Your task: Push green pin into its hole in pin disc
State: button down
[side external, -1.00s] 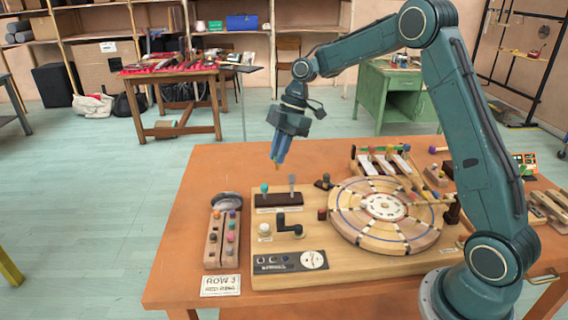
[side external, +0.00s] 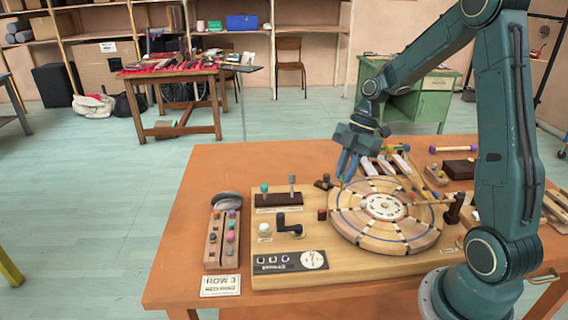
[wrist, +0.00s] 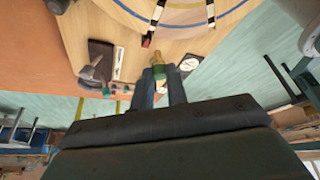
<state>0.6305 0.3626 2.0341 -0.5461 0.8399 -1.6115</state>
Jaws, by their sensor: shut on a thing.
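The pin disc (side external: 350,228) is a large round wooden wheel with ringed segments and a pale centre, lying on the wooden base board. My gripper (side external: 346,178) is over the far left edge of the disc in the side view, fingers pointing down. In the wrist view its blue fingers (wrist: 160,84) are shut on a small pin with a green body (wrist: 158,73) and a brassy tip. The tip points toward the disc (wrist: 190,8), whose rim shows at the top. I cannot tell which hole is the pin's own.
A peg rack (side external: 212,245) with coloured pegs stands at left, beside a metal dish (side external: 227,201). A lever block (side external: 279,199), black crank (side external: 288,226) and control panel (side external: 290,262) share the board. Chime bars (side external: 385,163) stand behind the disc.

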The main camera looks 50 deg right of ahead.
jog(key=shift+f, duration=0.25)
send_over(336, 211)
jog(key=d, duration=0.2)
jog(key=shift+s+a+f, duration=0.1)
jog(key=shift+a+f, duration=0.05)
jog(key=shift+f, duration=1.2)
jog(key=shift+s+a+f, duration=0.1)
jog(key=shift+f, duration=1.25)
jog(key=shift+f, duration=1.55)
jog(key=c, duration=1.3)
grip_release()
jog(key=shift+r, duration=0.1)
